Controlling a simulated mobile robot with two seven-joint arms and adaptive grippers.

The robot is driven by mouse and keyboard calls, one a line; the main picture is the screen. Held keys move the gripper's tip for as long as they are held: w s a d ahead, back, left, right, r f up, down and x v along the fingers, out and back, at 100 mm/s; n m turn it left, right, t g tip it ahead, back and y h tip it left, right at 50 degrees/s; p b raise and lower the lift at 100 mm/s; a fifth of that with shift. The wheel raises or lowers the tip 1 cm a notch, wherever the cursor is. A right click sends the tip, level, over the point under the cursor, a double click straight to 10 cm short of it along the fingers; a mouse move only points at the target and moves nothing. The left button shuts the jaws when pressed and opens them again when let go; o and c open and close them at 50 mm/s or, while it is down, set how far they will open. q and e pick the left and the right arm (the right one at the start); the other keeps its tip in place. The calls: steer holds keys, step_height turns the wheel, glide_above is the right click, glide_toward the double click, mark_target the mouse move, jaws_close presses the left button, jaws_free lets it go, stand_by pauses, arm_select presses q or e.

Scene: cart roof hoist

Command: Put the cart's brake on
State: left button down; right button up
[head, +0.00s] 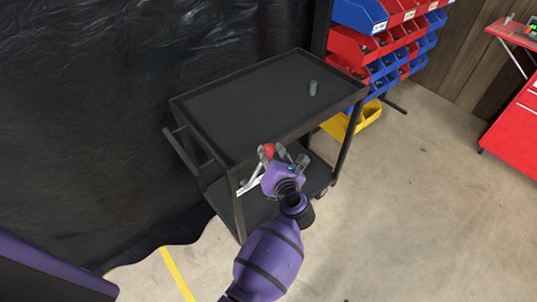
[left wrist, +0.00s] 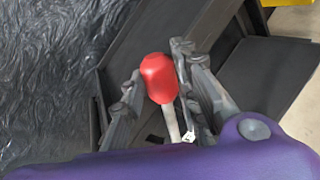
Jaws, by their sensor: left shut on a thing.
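The black cart (head: 262,92) stands on the floor with a top tray and a lower shelf (head: 255,208). A brake lever with a red knob (head: 268,150) and a pale grey shaft (head: 254,174) is at the cart's near end, below the top tray. In the left wrist view the red knob (left wrist: 158,77) is between the fingers, with its shaft (left wrist: 171,122) running down from it. My left gripper (head: 277,155) is shut on the brake lever near its knob. The fingers partly hide the lever in the head view. My right gripper is not in view.
A small grey cylinder (head: 313,88) stands on the cart's top tray. A black plastic curtain (head: 90,120) hangs at the left. A rack of red and blue bins (head: 350,45) stands behind the cart, and a red cabinet (head: 515,130) at the right. The floor between is clear.

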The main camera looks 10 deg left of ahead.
arm_select(q)
steer(key=shift+a+r, duration=0.1)
steer(key=c, duration=1.5)
jaws_free()
steer(key=shift+o, duration=0.6)
